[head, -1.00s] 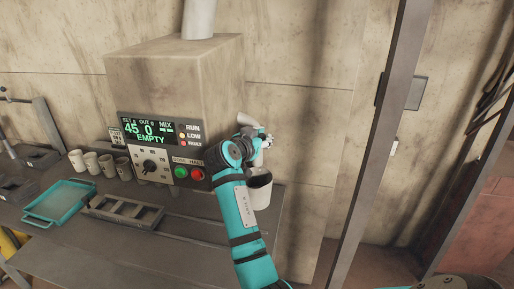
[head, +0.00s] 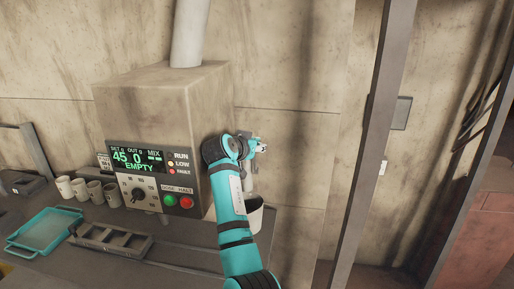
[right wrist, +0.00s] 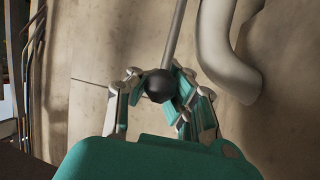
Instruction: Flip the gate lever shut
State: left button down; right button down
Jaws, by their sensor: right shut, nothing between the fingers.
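The lever shows in the right wrist view as a thin grey rod (right wrist: 175,35) ending in a black ball knob (right wrist: 159,86). The knob appears in line with the fingertips, but it is not held. My right gripper (head: 262,147) is shut and empty, beside the right side of the beige machine (head: 165,105). In the head view the lever cannot be made out near my right arm. My left gripper is out of view.
A pale curved pipe (right wrist: 228,60) is close to the right fingers. A light container (head: 256,214) is below the gripper, partly behind my arm. The control panel (head: 150,172) reads EMPTY. Cups, a teal tray (head: 42,231) and a grey rack (head: 112,240) lie at left.

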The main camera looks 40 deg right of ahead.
jog(key=shift+w+a+r, duration=0.1)
jog(key=shift+a+r, duration=0.05)
jog(key=shift+r, duration=0.05)
dwell(0.7)
jog(key=c, duration=1.3)
grip_release()
jog(key=shift+a, duration=0.3)
jog(key=shift+o, duration=1.1)
jog(key=shift+d+f, duration=0.1)
jog(key=shift+d, duration=0.05)
jog(key=v, duration=1.2)
